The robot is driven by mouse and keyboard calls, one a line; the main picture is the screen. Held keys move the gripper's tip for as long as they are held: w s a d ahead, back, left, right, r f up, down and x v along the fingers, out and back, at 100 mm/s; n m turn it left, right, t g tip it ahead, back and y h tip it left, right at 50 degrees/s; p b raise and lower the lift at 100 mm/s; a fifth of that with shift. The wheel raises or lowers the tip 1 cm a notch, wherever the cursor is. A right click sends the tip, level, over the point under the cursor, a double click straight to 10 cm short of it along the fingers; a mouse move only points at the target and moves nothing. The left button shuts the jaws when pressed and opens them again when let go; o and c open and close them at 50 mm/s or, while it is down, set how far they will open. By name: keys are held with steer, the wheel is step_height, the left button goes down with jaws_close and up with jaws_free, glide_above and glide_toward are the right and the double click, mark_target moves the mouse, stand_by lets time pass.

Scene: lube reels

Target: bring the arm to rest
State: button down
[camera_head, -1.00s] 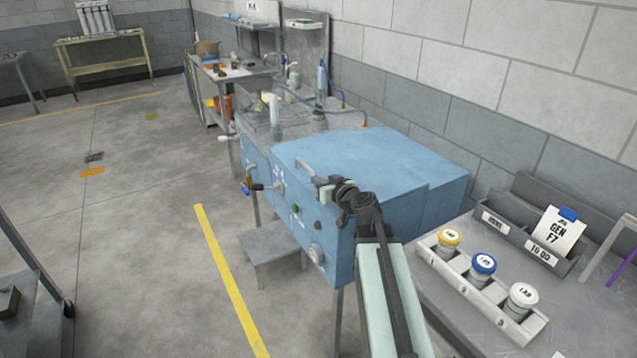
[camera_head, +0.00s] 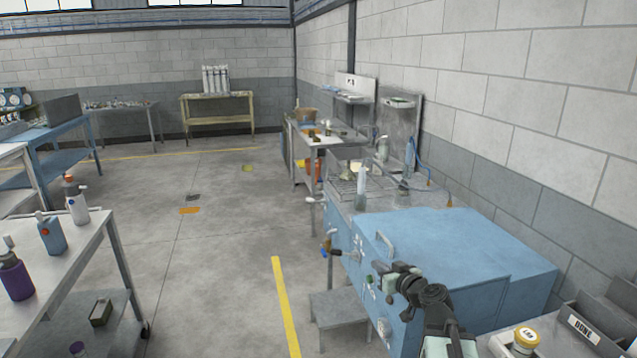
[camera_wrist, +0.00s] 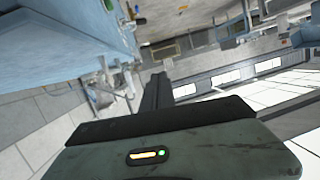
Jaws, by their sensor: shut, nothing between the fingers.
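My arm reaches up from the bottom right of the head view, folded short in front of the blue cabinet (camera_head: 455,245). My gripper (camera_head: 380,276) shows at its end, small and dark, pointing to the left in front of the cabinet's face. In the wrist view my gripper (camera_wrist: 156,92) is seen along its dark fingers, which are together with nothing between them. I cannot tell the exact gap between my gripper and the cabinet.
A white rack with a yellow-lidded jar (camera_head: 526,338) and a tray marked DONE (camera_head: 582,330) are at bottom right. A grey step (camera_head: 340,307) stands before the cabinet. A bench with bottles (camera_head: 60,270) stands at left. Floor between them is open.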

steer(key=s+a+f+n+g+p, duration=0.25)
steer(key=s+a+f+g, duration=0.65)
steer(key=a, duration=0.5)
steer(key=s+d+f+m+g+h+b, duration=0.1)
steer(key=s+d+f+m+g+h, duration=0.3)
steer(key=s+d, duration=0.4)
steer(key=s+f+m+g, duration=0.1)
steer(key=s+f, duration=0.1)
steer(key=s, duration=0.1)
steer(key=shift+s+d+f+h, duration=0.15)
steer(key=shift+d+f+h, duration=0.15)
steer(key=shift+d+h, duration=0.1)
steer(key=shift+m, duration=0.25)
